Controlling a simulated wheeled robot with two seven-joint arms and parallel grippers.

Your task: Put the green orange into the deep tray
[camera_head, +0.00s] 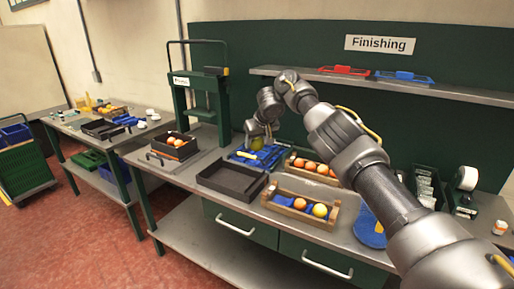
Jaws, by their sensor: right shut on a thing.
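My right gripper (260,134) reaches in from the right over the back of the table. It is shut on a small yellow-green fruit, which looks like the green orange (257,143), partly hidden by the fingers. The fruit shows above or at a blue tray (238,156); I cannot tell whether it touches it. A dark, empty, walled tray (231,192), likely the deep tray, sits left of and nearer than the gripper. My left gripper is not in view.
A wooden crate (283,209) in front holds an orange and a yellow fruit. Another wooden crate (290,162) behind holds several oranges. A dark box (160,147) with oranges stands left, near a green press frame (204,95). A blue disc (368,230) lies right.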

